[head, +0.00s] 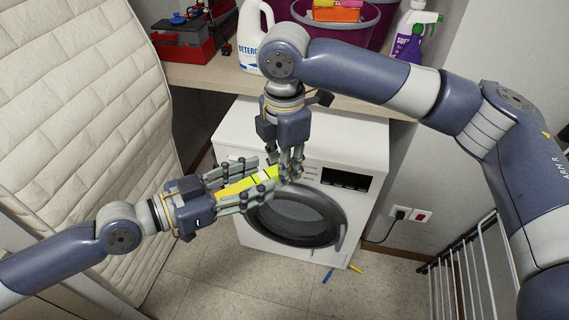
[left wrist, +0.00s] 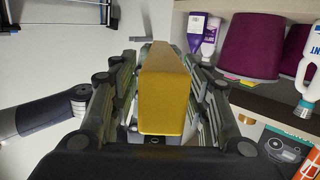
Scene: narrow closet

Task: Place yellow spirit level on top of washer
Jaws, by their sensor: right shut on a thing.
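The yellow spirit level (head: 238,188) is held in the air in front of the white washer (head: 240,128), tilted slightly up to the right. My right gripper (head: 290,172) points down and is shut on its right end. My left gripper (head: 264,176) comes from the left with its fingers open on both sides of the level. In the left wrist view the level (left wrist: 165,95) lies lengthwise between the left fingers, with gaps beside it. The visible part of the washer's top is bare, and my right arm hides some of it.
A shelf (head: 205,78) above the washer holds a red toolbox (head: 185,42), a white detergent jug (head: 252,45), purple tubs (head: 340,27) and a spray bottle (head: 412,35). A padded mattress (head: 85,110) stands left, a wire rack (head: 470,275) right. Small blue and yellow items lie on the floor.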

